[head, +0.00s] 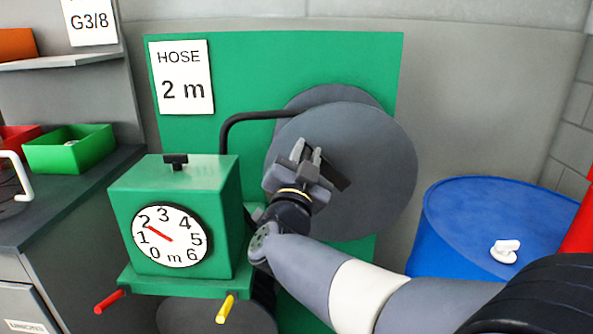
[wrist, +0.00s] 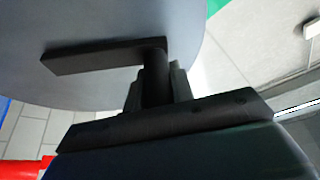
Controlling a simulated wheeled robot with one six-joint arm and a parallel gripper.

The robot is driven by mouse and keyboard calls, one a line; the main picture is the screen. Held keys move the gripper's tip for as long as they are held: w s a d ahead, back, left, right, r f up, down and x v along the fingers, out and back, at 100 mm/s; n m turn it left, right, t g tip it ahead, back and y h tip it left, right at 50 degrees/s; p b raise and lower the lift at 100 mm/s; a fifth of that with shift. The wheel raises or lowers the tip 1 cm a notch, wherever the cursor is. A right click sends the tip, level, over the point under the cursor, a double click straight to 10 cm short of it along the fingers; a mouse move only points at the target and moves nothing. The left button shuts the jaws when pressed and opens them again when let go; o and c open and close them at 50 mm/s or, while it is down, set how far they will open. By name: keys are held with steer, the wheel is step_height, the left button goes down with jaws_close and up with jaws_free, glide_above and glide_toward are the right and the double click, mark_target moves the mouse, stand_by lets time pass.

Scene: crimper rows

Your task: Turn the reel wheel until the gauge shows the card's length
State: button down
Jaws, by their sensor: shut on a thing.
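The grey reel wheel (head: 375,150) stands in front of the green panel (head: 300,60). My gripper (head: 307,158) is at the wheel's face, shut on its black crank handle. The wrist view shows the handle's grip (wrist: 155,78) between my fingers, with the crank arm (wrist: 95,57) running left across the wheel. The card (head: 182,78) on the panel reads "HOSE 2 m". The round gauge (head: 180,248) on the green box (head: 175,180) is marked 0 to 6 m. Its red needle (head: 160,233) points up-left, close to 2, seemingly slightly on the 1 side.
A black hose (head: 240,118) runs from the box to the wheel. Red (head: 109,301) and yellow (head: 226,309) levers stick out below the gauge. A blue drum (head: 460,215) stands at right. A green bin (head: 70,150) sits on the left counter.

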steer(key=shift+d+r+m, duration=0.25)
steer(key=shift+m, duration=0.15)
steer(key=c, duration=1.2)
jaws_free()
steer(key=v, duration=1)
steer(key=shift+s+a, duration=0.2)
steer(key=shift+s, duration=0.15)
steer(key=shift+f, duration=0.1)
